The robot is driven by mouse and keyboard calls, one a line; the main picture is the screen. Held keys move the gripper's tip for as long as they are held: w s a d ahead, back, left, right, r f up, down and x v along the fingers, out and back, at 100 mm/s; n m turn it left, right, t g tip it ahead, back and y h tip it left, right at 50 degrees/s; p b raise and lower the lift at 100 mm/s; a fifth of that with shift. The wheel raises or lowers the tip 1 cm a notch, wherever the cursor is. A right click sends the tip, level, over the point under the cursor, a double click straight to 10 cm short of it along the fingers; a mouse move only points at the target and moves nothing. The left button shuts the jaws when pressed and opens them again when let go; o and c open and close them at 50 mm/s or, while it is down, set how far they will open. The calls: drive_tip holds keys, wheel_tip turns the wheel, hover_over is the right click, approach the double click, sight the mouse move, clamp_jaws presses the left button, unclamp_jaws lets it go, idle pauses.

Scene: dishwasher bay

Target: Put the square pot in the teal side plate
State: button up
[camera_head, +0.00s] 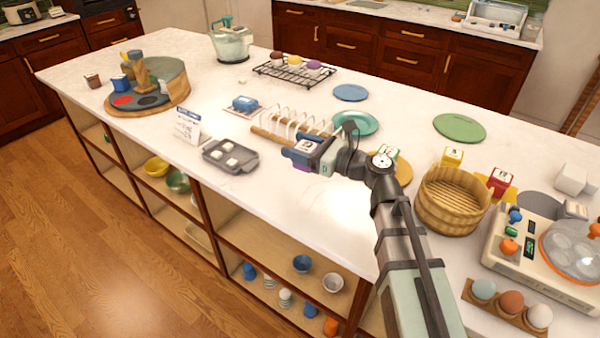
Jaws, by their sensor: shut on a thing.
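My gripper (304,152) is above the counter, left of centre. It is shut on a small blue-and-purple boxy thing with a whitish marked face, which looks like the square pot (299,168). My fingers and wrist hide much of it. The teal side plate (368,129) lies flat on the counter, behind and to the right of my gripper. My wrist covers part of its near left side; the part of the plate that shows is empty. The held pot is apart from the plate, to its front left.
A toast rack (278,134) stands just behind my gripper. A grey tray (231,157) with white pieces lies to the left. A blue plate (351,92) and a green plate (459,127) lie farther back. A bamboo basket (452,200) and boxy yellow (452,158) and red (501,181) pots stand right.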

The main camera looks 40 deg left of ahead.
drive_tip(key=shift+f, duration=4.3)
drive_tip(key=shift+f, duration=0.1)
drive_tip(key=o, duration=1.3)
drive_tip(key=shift+c, duration=0.2)
drive_tip(key=shift+f, duration=0.1)
drive_tip(key=shift+w+d, duration=0.15)
drive_tip(key=shift+d, duration=1.1)
drive_tip(key=shift+w+d, duration=0.2)
drive_tip(key=shift+d, duration=1.05)
drive_tip(key=shift+w+d, duration=0.15)
drive_tip(key=shift+d, duration=1.1)
